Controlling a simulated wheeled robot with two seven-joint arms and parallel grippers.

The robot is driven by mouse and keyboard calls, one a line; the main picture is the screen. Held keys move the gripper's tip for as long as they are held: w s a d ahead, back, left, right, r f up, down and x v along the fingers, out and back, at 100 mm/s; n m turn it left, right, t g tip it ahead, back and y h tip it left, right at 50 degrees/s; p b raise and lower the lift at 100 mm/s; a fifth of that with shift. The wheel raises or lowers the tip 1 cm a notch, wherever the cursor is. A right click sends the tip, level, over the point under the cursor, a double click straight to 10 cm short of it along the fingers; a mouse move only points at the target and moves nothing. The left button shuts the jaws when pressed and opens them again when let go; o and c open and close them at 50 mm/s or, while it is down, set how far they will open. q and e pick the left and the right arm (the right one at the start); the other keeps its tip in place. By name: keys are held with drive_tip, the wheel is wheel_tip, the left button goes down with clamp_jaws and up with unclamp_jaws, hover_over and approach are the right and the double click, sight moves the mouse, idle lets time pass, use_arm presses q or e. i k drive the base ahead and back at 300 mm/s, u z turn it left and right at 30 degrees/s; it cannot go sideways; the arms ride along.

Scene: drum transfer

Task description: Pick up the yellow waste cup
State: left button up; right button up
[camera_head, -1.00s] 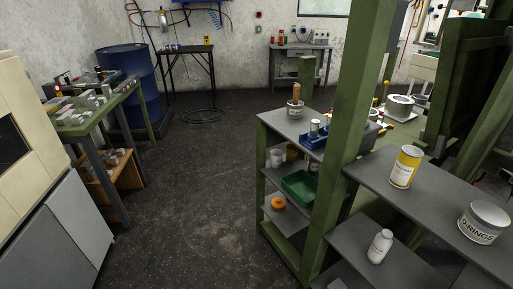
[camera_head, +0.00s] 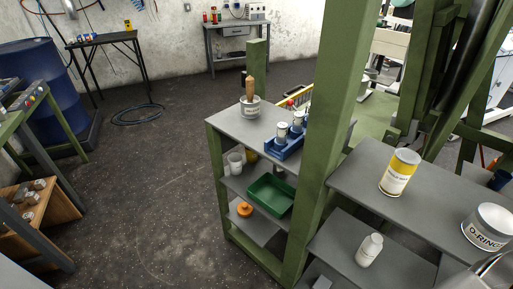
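A yellow and white cylindrical can (camera_head: 400,173) stands upright on the grey top shelf at the right; its label is too small to read. A small yellow container (camera_head: 128,25) stands on the dark table at the back left. I cannot tell which of these is the waste cup. Neither gripper can be made out in view.
A blue drum (camera_head: 40,85) stands left. The dark floor (camera_head: 165,190) is largely open.

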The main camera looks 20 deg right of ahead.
sight(251, 156)
drive_tip(key=z, duration=0.8)
drive_tip(key=i, duration=0.9)
drive_tip(key=z, duration=1)
